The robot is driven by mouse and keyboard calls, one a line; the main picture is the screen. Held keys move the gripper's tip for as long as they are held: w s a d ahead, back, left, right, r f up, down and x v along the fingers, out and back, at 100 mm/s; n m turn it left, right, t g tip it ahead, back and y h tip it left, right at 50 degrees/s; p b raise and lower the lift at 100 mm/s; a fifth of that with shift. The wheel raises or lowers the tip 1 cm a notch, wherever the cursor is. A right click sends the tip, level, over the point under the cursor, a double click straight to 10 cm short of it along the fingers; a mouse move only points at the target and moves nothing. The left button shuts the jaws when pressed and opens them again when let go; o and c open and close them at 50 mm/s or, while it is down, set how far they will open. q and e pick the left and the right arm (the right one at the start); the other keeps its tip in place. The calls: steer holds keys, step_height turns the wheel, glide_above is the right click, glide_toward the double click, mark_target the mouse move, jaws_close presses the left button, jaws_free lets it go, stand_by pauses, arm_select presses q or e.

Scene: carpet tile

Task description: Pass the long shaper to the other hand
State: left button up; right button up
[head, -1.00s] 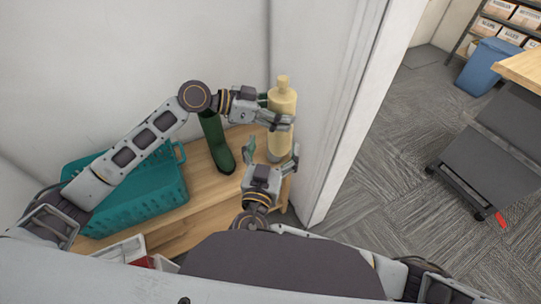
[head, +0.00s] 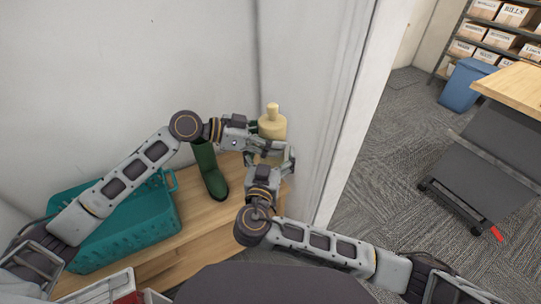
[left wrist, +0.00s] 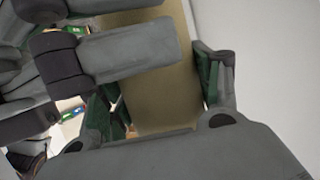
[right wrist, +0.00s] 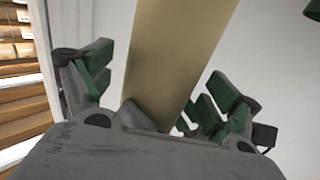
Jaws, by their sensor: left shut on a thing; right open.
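The long shaper is a pale yellow, bottle-shaped piece (head: 272,124), held upright near the wall corner. My left gripper (head: 262,137) is shut on its upper part. In the left wrist view the shaper (left wrist: 160,95) fills the space between the green-padded fingers. My right gripper (head: 268,165) is just below the left one, open, with its fingers on either side of the shaper's lower part. In the right wrist view the shaper (right wrist: 175,60) stands between the spread fingers, with gaps on both sides. The shaper's lower end is hidden by the grippers.
The white wall edge (head: 325,110) is close on the right. A white box with red contents (head: 105,290) lies at the lower left.

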steer(key=c, duration=1)
arm_select(q)
steer(key=o, duration=1.1)
arm_select(e)
steer(key=shift+c, duration=0.8)
arm_select(q)
steer(key=shift+o, duration=0.2)
steer(key=shift+a, duration=0.15)
steer(key=v, duration=1.1)
steer(key=shift+a, duration=0.35)
